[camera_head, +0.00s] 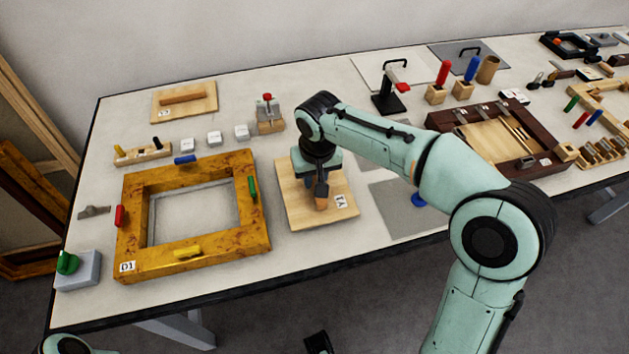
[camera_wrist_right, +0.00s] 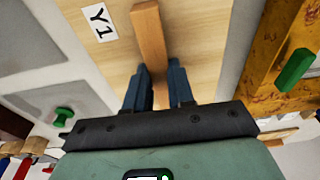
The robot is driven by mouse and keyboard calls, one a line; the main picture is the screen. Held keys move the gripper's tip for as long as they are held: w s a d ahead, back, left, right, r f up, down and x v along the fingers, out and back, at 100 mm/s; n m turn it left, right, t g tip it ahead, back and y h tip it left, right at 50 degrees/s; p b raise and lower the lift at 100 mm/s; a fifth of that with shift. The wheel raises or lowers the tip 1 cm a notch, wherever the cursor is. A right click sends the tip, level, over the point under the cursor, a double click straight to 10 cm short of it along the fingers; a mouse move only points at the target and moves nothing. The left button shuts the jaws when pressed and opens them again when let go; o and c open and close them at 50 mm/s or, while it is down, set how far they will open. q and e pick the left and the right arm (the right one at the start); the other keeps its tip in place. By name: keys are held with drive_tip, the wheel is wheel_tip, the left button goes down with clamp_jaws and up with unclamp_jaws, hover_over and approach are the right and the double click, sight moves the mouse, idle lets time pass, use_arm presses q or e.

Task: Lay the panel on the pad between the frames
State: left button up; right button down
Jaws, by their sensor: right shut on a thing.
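The panel (camera_head: 290,199) is a light wood board with a wooden bar handle and a Y1 label. It is just right of the gilt frame (camera_head: 128,215) marked D1. My right gripper (camera_head: 318,183) points down and is shut on the handle; the right wrist view shows its fingers (camera_wrist_right: 160,92) at the handle on the panel (camera_wrist_right: 105,65). I cannot tell whether the panel touches the table. A flat grey pad (camera_head: 394,215) lies right of the panel, partly behind my right arm. The dark frame (camera_head: 447,122) lies farther right.
Coloured clamps sit on the gilt frame, including a green one (camera_head: 252,188) near the panel. A red-topped grey block (camera_head: 269,116) stands behind. The table's front edge is close.

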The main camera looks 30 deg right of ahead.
drive_tip(key=shift+f, duration=0.75)
drive_tip(key=shift+f, duration=0.15)
drive_tip(key=c, duration=1)
unclamp_jaws()
drive_tip(key=r, duration=0.4)
drive_tip(key=s+r+p, duration=0.1)
drive_tip(key=r, duration=0.3)
drive_tip(key=r+p, duration=0.1)
drive_tip(key=r, duration=0.3)
drive_tip(key=shift+s+a+r, duration=0.15)
drive_tip(key=shift+s+a, duration=0.05)
drive_tip(key=shift+s, duration=0.2)
